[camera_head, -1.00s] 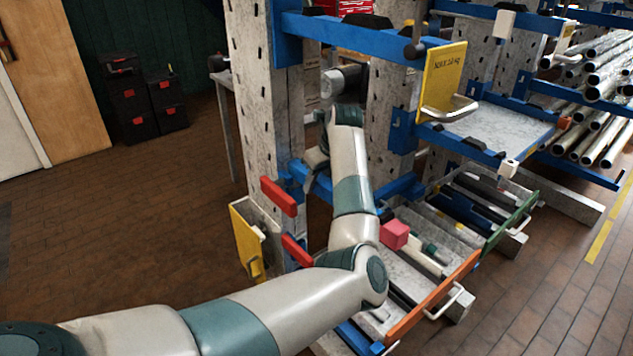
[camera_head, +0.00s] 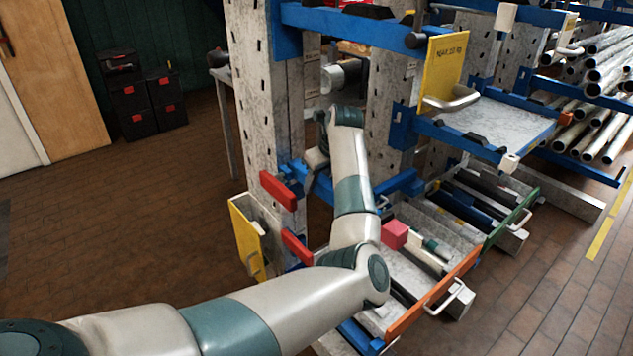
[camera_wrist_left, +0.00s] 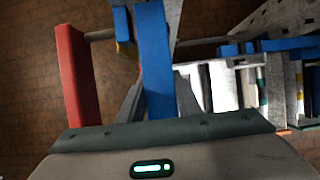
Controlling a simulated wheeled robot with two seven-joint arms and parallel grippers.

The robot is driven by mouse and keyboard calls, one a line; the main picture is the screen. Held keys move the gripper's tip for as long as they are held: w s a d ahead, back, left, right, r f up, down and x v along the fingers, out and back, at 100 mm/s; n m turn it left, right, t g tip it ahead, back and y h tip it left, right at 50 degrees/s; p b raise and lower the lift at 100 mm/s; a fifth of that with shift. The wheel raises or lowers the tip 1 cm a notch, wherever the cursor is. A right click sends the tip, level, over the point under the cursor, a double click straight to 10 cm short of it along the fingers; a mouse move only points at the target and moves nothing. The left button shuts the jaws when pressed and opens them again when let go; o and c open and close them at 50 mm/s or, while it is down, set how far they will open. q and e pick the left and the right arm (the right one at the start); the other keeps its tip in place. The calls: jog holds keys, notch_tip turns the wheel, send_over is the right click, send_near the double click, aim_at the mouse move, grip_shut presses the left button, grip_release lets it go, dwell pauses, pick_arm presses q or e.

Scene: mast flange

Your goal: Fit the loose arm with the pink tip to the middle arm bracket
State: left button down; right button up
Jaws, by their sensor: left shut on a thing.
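My left gripper (camera_head: 314,165) is beside the left perforated upright (camera_head: 258,110). In the left wrist view its fingers (camera_wrist_left: 158,88) are shut on a blue bar (camera_wrist_left: 152,45), which I take for the loose arm. A pink block (camera_head: 395,234), its likely tip, shows right of my forearm in the head view. The stretch between is hidden behind my arm. The bar's far end is close to the upright, between two red-ended parts, the upper (camera_head: 278,190) and the lower (camera_head: 297,246). The middle bracket is not clearly visible, and I cannot tell whether the bar touches it. My right gripper is out of view.
A blue upper arm (camera_head: 350,30) reaches across above my wrist. A yellow sign (camera_head: 446,68) hangs at its right. Low trays with an orange front rail (camera_head: 435,292) and a green rail (camera_head: 512,222) lie below. A yellow holder (camera_head: 246,240) sits left of the upright.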

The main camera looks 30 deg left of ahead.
pick_arm(q)
jog(key=shift+f+b, duration=0.9)
jog(key=shift+f, duration=0.45)
jog(key=c, duration=1.2)
grip_release()
jog(key=shift+r, duration=0.1)
jog(key=b+v, duration=0.2)
jog(key=v, duration=1.5)
jog(key=shift+s+d, duration=0.15)
